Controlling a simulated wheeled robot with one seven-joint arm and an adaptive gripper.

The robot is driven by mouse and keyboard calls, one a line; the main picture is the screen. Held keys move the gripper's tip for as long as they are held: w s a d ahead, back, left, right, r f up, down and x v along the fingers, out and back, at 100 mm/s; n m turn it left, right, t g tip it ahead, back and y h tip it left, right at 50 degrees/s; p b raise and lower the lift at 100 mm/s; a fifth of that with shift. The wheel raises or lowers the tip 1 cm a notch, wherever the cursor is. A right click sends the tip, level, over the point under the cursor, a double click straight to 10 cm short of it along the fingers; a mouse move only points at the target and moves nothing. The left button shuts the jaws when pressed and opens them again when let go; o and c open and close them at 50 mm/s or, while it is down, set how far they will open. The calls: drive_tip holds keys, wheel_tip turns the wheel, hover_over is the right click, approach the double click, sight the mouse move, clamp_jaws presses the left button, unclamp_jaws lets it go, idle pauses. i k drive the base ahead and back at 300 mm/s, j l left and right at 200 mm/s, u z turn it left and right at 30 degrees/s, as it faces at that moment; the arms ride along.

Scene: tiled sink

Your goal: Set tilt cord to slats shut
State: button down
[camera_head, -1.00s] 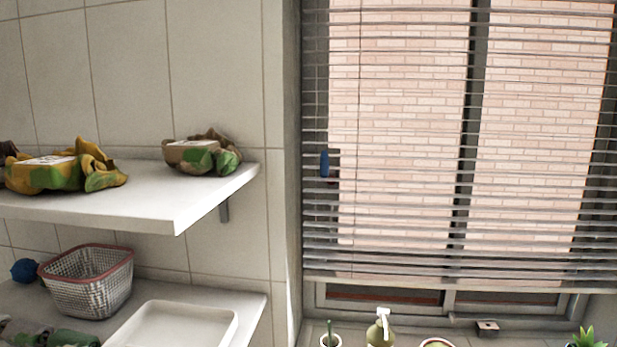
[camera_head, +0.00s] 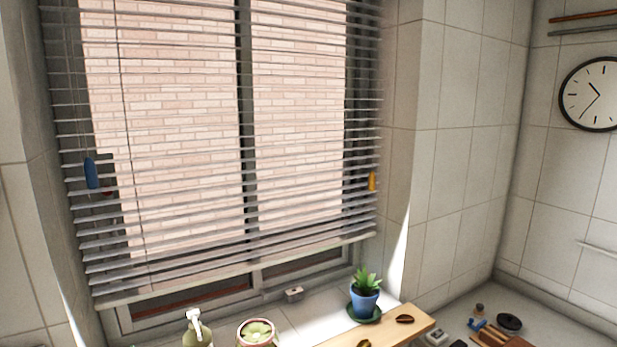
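The venetian blind (camera_head: 215,268) hangs over the window with its slats open, and a brick wall shows through the gaps. A blue cord pull (camera_head: 91,173) hangs in front of the slats at the left. A yellow cord pull (camera_head: 372,181) hangs near the right edge of the blind. I cannot tell from their looks which one is the tilt cord. My gripper is not in view.
Below the window stand a pump bottle (camera_head: 196,331), a round pot (camera_head: 257,333) and a blue potted plant (camera_head: 365,296). A wooden board (camera_head: 398,327) lies at the front. A clock (camera_head: 596,94) hangs on the right wall. Small items sit at the lower right.

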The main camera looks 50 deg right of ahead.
sight(371, 176)
drive_tip(key=z, duration=1.85)
